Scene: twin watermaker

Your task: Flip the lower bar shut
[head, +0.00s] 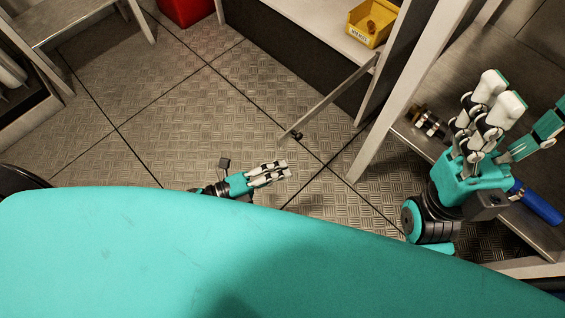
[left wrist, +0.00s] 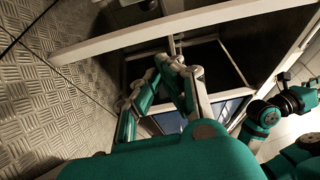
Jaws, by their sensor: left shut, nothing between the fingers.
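The lower bar (head: 335,98) is a thin, pale metal bar. In the head view it sticks out from the dark-fronted cabinet at a slant over the floor, with a small dark knob at its free end. My left gripper (head: 286,169) is low over the floor, near and below that free end, apart from it in this view. It is shut and empty. In the left wrist view its fingers (left wrist: 168,62) point at a long pale bar or frame edge crossing the top; I cannot tell whether they touch. My right gripper (head: 500,92) is raised at the right; its finger gap is unclear.
A pale upright post (head: 408,90) stands between the bar and my right gripper. A yellow bin (head: 372,22) sits on the shelf above the bar. A metal shelf with a blue-handled tool (head: 536,203) is at the right. The patterned floor (head: 180,110) at left is clear.

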